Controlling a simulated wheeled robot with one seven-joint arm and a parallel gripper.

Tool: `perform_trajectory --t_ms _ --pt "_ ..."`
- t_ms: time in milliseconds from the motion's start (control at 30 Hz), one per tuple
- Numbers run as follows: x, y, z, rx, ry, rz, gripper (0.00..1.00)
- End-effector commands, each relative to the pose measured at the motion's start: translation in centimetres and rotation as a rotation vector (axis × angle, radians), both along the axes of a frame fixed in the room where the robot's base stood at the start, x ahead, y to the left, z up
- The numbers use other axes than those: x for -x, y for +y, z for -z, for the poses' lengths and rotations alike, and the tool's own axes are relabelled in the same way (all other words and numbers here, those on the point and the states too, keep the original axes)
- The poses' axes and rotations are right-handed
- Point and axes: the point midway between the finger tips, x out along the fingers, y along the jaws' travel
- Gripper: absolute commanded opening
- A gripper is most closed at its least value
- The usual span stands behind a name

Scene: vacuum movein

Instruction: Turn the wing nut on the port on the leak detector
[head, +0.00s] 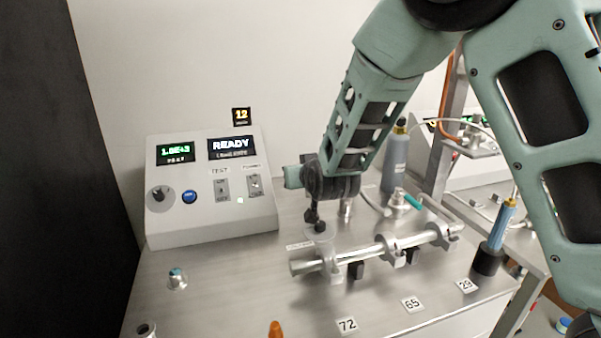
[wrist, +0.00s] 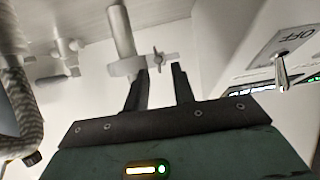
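The leak detector (head: 211,190) is a grey-white console at the left of the bench in the head view. In the wrist view a metal port pipe (wrist: 121,30) carries a clamp (wrist: 126,67) with a small wing nut (wrist: 159,59) on its side. My gripper (wrist: 161,72) has its two dark fingers apart, with the wing nut just beyond and between their tips; contact cannot be told. In the head view my gripper (head: 313,220) points down above the round port top (head: 320,236), and the wing nut is not clearly seen there.
A horizontal metal manifold (head: 372,250) with clamps lies close in front of my gripper. A grey bottle (head: 395,160) stands behind, and a blue-handled tool (head: 501,227) stands at right. A toggle switch (wrist: 281,70) is near in the wrist view. The bench's front left is mostly clear.

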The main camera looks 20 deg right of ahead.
Motion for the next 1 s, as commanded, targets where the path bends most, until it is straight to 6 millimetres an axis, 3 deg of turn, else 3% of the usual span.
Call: perform_trajectory --t_ms 200,233,300,333,733,1000 --pt "-0.04 0.00 0.00 0.000 0.000 0.000 0.25" --pt "-0.04 0.00 0.00 0.000 0.000 0.000 0.23" --pt "-0.04 0.00 -0.01 0.000 0.000 0.000 0.03" --pt "-0.04 0.00 -0.01 0.000 0.000 0.000 0.00" --pt "-0.02 0.16 -0.20 0.034 0.000 -0.001 0.00" --pt "-0.01 0.67 -0.46 0.192 0.000 -0.003 0.00"
